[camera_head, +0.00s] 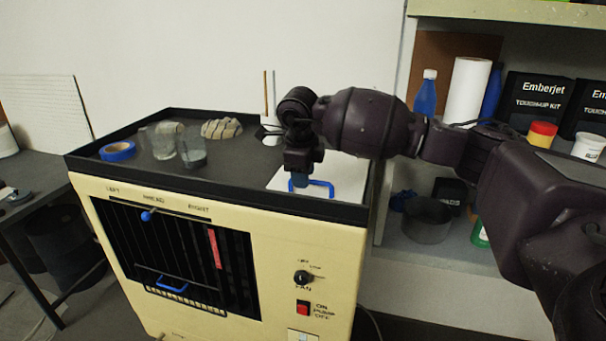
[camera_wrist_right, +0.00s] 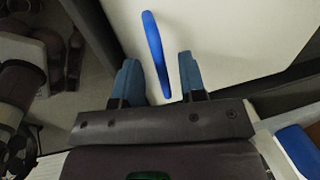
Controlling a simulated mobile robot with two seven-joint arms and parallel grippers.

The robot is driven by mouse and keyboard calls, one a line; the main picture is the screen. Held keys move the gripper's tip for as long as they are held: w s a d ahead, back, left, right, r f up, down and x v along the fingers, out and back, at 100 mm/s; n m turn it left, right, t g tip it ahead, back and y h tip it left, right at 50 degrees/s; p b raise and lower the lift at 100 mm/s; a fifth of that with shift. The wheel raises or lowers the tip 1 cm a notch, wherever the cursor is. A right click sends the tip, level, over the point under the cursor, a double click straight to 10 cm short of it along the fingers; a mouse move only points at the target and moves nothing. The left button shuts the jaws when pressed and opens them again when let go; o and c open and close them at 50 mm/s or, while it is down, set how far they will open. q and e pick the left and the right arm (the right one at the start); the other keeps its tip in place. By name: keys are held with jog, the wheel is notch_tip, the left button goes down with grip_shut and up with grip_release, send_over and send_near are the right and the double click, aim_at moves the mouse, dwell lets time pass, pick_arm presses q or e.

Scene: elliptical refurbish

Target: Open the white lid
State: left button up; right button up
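The white lid (camera_head: 345,178) lies flat in the right part of the machine's dark top, with a blue handle (camera_head: 322,187) on it. The lid (camera_wrist_right: 225,35) and the blue handle (camera_wrist_right: 157,55) also show in the right wrist view. My right gripper (camera_head: 300,181) is over the lid at the handle, pointing down. In the right wrist view its blue fingertips (camera_wrist_right: 158,78) are apart, with the near end of the handle between them and a gap on each side. The lid appears closed. My left gripper is not in view.
A raised dark rim edges the top. A shelf (camera_head: 450,250) with bottles and boxes stands close at the right.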

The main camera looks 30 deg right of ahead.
jog(key=shift+f, duration=0.1)
jog(key=shift+c, duration=0.5)
grip_shut()
